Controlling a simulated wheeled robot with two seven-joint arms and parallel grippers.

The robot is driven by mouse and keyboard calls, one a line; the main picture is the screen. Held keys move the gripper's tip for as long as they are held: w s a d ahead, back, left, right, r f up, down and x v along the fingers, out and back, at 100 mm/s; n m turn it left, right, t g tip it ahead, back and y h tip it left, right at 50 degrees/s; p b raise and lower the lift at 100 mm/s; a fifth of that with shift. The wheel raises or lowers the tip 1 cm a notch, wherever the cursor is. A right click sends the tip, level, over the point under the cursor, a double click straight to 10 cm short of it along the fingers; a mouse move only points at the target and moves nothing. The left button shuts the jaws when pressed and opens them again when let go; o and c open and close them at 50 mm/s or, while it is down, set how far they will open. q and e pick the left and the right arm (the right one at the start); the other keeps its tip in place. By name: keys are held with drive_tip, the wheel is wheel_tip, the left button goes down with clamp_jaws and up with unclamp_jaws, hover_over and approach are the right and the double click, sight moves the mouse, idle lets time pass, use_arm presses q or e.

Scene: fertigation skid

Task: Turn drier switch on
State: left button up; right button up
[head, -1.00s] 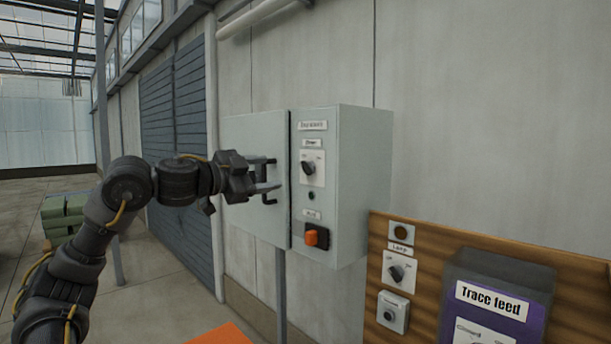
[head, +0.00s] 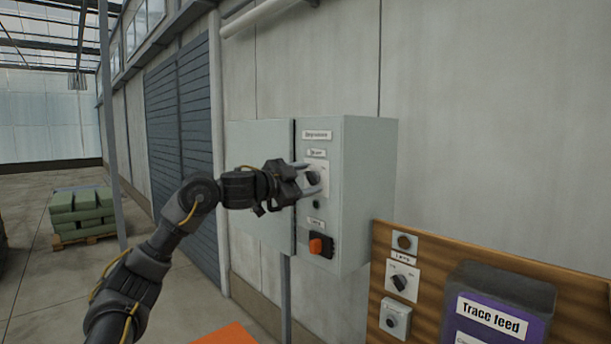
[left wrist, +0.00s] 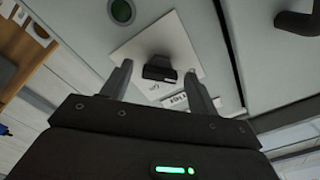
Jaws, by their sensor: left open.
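The drier switch (head: 314,176) is a black rotary knob on a white plate, high on the front of the grey wall cabinet (head: 365,180). My left gripper (head: 308,178) is open in front of it, its two light fingers reaching toward the plate on either side of the knob. In the left wrist view the knob (left wrist: 160,68) lies ahead between the two fingertips (left wrist: 158,78). The fingers look apart from the knob; whether the tips touch the plate, I cannot tell. The label above the switch is too blurred to read surely. My right gripper is not in view.
Below the switch are a dark green round lamp (head: 316,204) and an orange switch (head: 320,246). A black door handle (left wrist: 297,22) shows in the left wrist view. A wooden board (head: 415,295) with another knob (head: 399,282) and a purple "Trace feed" box (head: 500,310) stands at the right.

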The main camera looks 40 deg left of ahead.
use_arm(q)
drive_tip(key=shift+c, duration=0.3)
drive_tip(key=c, duration=0.9)
drive_tip(key=shift+c, duration=0.2)
drive_tip(key=shift+m, duration=0.3)
drive_tip(key=m, duration=0.3)
drive_tip(key=shift+m+p, duration=0.35)
drive_tip(key=shift+m, duration=0.05)
drive_tip(key=m, duration=0.4)
drive_tip(key=shift+f+m, duration=0.1)
drive_tip(key=shift+m, duration=0.2)
drive_tip(key=m, duration=0.4)
drive_tip(key=shift+p, duration=0.35)
drive_tip(key=shift+f+m, duration=0.1)
drive_tip(key=shift+m, duration=2.3)
